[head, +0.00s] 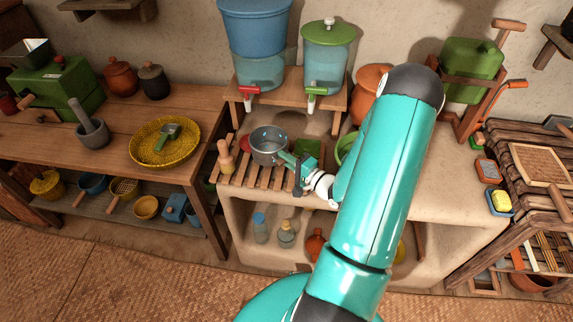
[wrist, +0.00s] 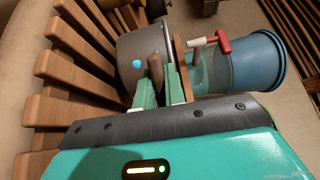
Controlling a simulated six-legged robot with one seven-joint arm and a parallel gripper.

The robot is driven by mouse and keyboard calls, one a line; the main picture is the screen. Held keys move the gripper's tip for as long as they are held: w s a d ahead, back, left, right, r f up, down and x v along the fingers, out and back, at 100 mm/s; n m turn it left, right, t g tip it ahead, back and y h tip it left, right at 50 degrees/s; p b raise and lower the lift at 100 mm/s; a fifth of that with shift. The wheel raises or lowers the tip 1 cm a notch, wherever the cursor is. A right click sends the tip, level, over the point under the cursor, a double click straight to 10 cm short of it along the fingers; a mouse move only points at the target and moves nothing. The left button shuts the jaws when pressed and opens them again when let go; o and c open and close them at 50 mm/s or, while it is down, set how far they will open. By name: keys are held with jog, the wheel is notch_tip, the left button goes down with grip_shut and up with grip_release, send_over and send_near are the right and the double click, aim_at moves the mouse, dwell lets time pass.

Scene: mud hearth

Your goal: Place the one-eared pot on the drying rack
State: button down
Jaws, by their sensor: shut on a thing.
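The one-eared pot (head: 268,145) is a round grey metal pot, upright at the back of the slatted wooden drying rack (head: 238,176). My gripper (head: 287,159) reaches it from the right. In the wrist view, the pot's grey wall (wrist: 140,50) carries a light blue dot. The green fingers of my gripper (wrist: 160,88) are shut on its brown ear (wrist: 156,70). The rack's slats (wrist: 65,78) lie to the left of the pot there. I cannot tell whether the pot's base touches the slats.
A wooden brush-like object (head: 226,158) stands on the rack's left. A green bowl (head: 346,148) sits to the right, partly behind my arm. Blue (head: 256,45) and green-lidded (head: 326,55) water dispensers stand on a shelf behind. The counter's right part (head: 440,185) has free room.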

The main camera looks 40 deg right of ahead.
jog(key=shift+f, duration=1.35)
jog(key=shift+f, duration=0.15)
jog(key=c, duration=1.5)
grip_release()
